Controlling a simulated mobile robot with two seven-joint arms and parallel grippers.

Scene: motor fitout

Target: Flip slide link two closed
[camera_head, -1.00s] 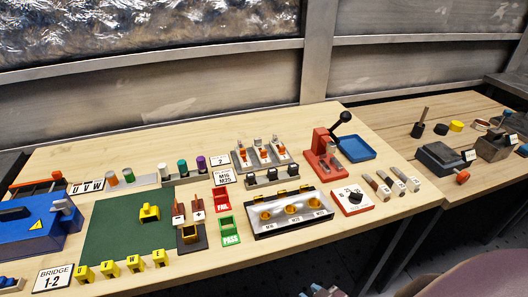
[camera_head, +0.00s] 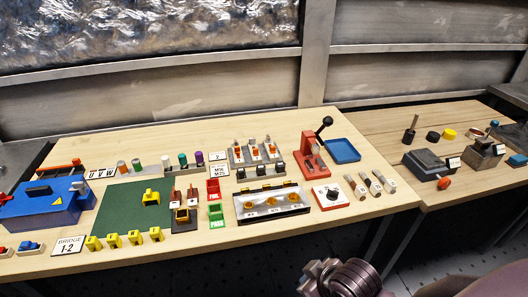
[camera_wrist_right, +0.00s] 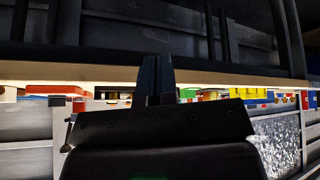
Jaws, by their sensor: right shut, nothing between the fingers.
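A grey block with three orange-and-white slide links (camera_head: 255,153) stands at the back middle of the bench in the head view. The middle link (camera_head: 254,152) sits between the other two; it is too small to tell whether any link is open or closed. My right gripper (camera_wrist_right: 158,75) shows in the right wrist view with its dark fingers together and nothing between them. It is in front of the bench edge, apart from the links. My left gripper is in neither view.
A red lever press (camera_head: 311,160) and a blue tray (camera_head: 343,150) stand right of the links. A metal panel with yellow rings (camera_head: 270,203) lies in front. Green mat (camera_head: 120,215) and blue box (camera_head: 45,205) are left.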

